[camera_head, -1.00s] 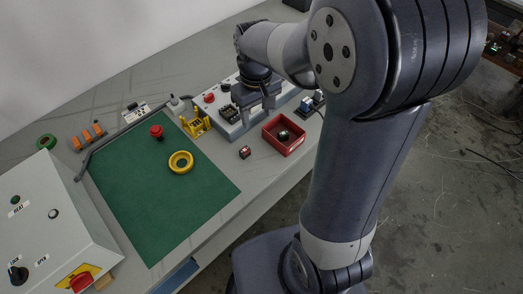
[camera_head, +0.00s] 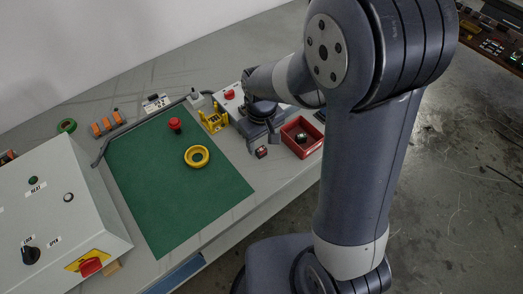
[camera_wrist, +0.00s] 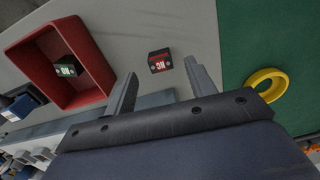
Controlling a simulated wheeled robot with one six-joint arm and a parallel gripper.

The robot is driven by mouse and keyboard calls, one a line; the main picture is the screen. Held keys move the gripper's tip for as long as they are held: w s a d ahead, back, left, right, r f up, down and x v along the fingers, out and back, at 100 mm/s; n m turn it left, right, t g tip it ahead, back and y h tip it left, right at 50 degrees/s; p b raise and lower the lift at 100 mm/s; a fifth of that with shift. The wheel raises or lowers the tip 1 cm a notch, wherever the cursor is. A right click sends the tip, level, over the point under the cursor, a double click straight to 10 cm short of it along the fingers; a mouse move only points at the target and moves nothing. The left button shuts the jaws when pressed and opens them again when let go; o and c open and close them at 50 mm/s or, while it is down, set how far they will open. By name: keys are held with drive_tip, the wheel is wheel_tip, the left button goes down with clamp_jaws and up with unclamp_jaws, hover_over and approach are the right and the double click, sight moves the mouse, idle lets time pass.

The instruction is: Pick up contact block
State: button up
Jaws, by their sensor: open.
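A small dark contact block with a red label face (camera_wrist: 160,61) lies on the grey table just beyond my fingertips in the wrist view. It also shows in the head view (camera_head: 261,152), left of the red bin. A second dark block with a green label (camera_wrist: 66,68) lies inside the red bin (camera_wrist: 108,72); it shows in the head view too (camera_head: 301,138). My gripper (camera_wrist: 161,78) is open and empty. Its two fingers point toward the red-labelled block, with a gap wider than the block. In the head view my gripper (camera_head: 264,137) is above the table close to that block.
The red bin's wall stands close to my gripper. A green mat (camera_head: 175,185) holds a yellow ring (camera_head: 197,157) and a red button (camera_head: 175,125). A yellow stand (camera_head: 213,122) is left of my gripper. A grey control box (camera_head: 60,215) stands at the left.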

sight(261, 149)
drive_tip(key=shift+f, duration=1.5)
drive_tip(key=c, duration=1)
